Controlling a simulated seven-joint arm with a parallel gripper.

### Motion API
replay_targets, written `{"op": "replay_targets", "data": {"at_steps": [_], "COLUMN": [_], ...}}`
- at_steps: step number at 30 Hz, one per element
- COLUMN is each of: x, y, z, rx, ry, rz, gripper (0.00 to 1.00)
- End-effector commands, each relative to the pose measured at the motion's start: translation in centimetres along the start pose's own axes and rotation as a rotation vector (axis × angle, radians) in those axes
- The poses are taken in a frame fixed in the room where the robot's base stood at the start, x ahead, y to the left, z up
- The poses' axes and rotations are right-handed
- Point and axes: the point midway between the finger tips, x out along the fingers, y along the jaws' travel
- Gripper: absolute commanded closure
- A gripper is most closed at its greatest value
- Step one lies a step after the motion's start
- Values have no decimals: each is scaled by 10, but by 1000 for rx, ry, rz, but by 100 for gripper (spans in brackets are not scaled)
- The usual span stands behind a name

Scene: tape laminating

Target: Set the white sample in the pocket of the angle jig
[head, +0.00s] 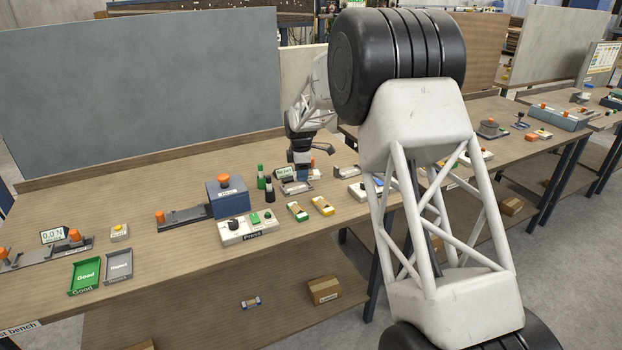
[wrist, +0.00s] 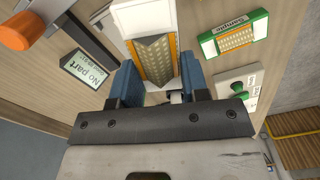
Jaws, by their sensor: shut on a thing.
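My gripper (wrist: 158,85) has blue fingers, one on each side of the white sample (wrist: 126,17), and is shut on it. The sample has a white body, orange strips and a beige dotted panel, with a darker wedge shape across it in the wrist view. In the head view my gripper (head: 301,172) is low over the grey angle jig (head: 296,188) at the back of the bench. The sample is too small to make out there. The jig's pocket is mostly hidden, and I cannot tell whether the sample touches it.
A "No part" display (wrist: 88,67) stands left of the sample. A green sample (wrist: 235,36) and a button box (wrist: 238,91) lie to its right. In the head view, green (head: 298,212) and yellow (head: 322,206) samples lie in front, with the blue press (head: 228,196) to the left.

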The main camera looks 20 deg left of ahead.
Motion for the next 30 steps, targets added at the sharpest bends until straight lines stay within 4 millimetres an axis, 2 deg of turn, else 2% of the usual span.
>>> {"op": "replay_targets", "data": {"at_steps": [6, 12, 30], "x": [1, 0, 0], "y": [23, 35, 37], "z": [-20, -29, -32], "rx": [-171, -261, -286], "ry": [0, 0, 0], "rz": [-1, 0, 0], "gripper": [82, 82, 82]}}
